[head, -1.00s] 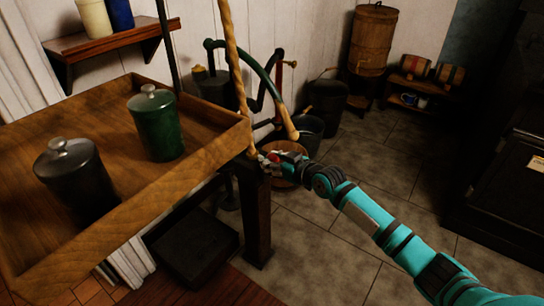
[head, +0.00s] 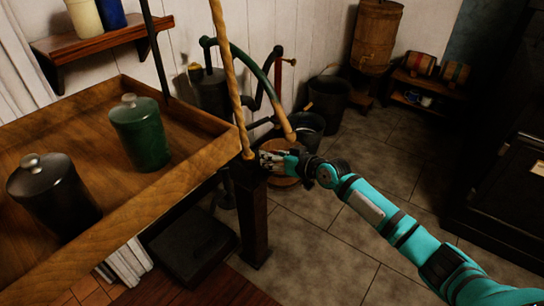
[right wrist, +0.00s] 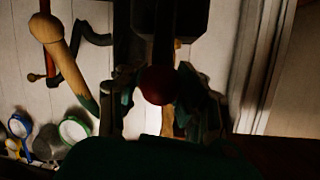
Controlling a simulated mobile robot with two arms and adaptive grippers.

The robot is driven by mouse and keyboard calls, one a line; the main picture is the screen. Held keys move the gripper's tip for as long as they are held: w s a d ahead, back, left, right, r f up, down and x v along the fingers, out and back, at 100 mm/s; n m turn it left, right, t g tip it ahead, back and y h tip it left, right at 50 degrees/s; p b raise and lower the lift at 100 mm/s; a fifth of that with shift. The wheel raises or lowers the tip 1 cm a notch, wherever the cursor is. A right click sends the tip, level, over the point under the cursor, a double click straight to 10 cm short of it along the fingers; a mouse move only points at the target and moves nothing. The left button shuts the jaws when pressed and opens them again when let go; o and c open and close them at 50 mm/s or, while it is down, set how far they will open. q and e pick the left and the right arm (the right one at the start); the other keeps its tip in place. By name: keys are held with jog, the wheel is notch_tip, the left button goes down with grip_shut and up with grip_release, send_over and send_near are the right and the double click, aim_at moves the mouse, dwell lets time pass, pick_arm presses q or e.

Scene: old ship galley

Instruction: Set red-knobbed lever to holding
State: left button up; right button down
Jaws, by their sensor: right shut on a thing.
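The red knob (right wrist: 157,85) of the lever shows as a dark red ball in the middle of the right wrist view, between the fingers. My right gripper (head: 271,158) is shut on the red-knobbed lever beside the top of the dark post (head: 253,222). In the head view the gripper hides the knob, and the lever's marked positions cannot be read. The right wrist view is dark, so the finger contact is hard to make out. My left gripper is not in view.
A wooden tray table (head: 130,225) with a green canister (head: 140,134) and a dark canister (head: 52,188) stands at left. A pump with a curved green handle (head: 255,75) and buckets stand behind.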

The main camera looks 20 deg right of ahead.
jog(key=c, duration=0.8)
grip_release()
jog(key=shift+d, duration=0.3)
jog(key=shift+a, duration=0.1)
jog(key=shift+s, duration=0.15)
jog(key=v, duration=1.1)
jog(key=shift+s+d, duration=0.25)
jog(key=shift+s, duration=0.05)
jog(key=shift+r, duration=0.15)
